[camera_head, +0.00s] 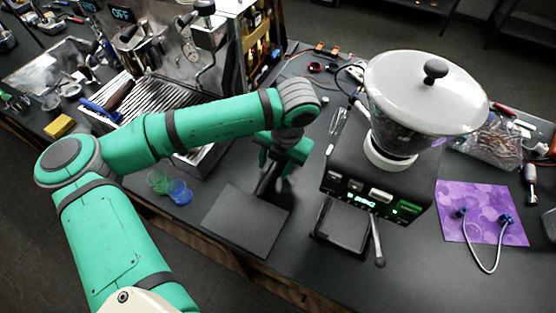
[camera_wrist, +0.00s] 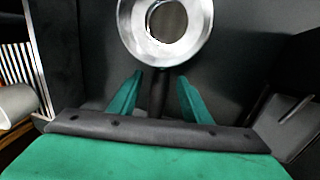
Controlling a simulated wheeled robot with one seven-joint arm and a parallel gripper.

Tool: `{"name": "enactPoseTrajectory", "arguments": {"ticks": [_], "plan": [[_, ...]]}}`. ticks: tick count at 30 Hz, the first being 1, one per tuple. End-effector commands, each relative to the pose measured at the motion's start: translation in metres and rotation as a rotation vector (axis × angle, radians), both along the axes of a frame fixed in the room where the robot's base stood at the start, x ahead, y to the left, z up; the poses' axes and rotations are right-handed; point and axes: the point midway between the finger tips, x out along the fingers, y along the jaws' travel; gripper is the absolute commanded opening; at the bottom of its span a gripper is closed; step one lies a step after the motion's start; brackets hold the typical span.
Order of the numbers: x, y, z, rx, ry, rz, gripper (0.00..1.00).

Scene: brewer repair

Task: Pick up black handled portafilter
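A portafilter with a round silver basket (camera_wrist: 165,28) and a black handle (camera_wrist: 157,92) lies ahead of my gripper (camera_wrist: 160,80) in the wrist view. Its handle runs between my two green fingers, with gaps visible on both sides. My gripper is open around the handle and not closed on it. In the head view my gripper (camera_head: 272,168) points down at the counter between the espresso machine and the grinder. It and my arm hide most of the portafilter there.
The grinder (camera_head: 385,185) stands close to the right. A dark square mat (camera_head: 240,225) lies in front, beside small green (camera_head: 157,181) and blue (camera_head: 179,192) cups. The espresso machine's drip tray (camera_head: 150,95) is on the left. A purple cloth (camera_head: 480,205) lies far right.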

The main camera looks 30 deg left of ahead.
Motion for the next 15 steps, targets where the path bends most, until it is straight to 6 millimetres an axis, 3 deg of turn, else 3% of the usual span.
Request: {"name": "enactPoseTrajectory", "arguments": {"ticks": [1, 5, 15], "plan": [[0.0000, -0.0001, 0.0002, 0.000, 0.000, 0.000, 0.31], [0.0001, -0.0003, 0.0002, 0.000, 0.000, 0.000, 0.00], [0.0004, -0.0002, 0.0028, 0.001, -0.001, 0.000, 0.00]]}}
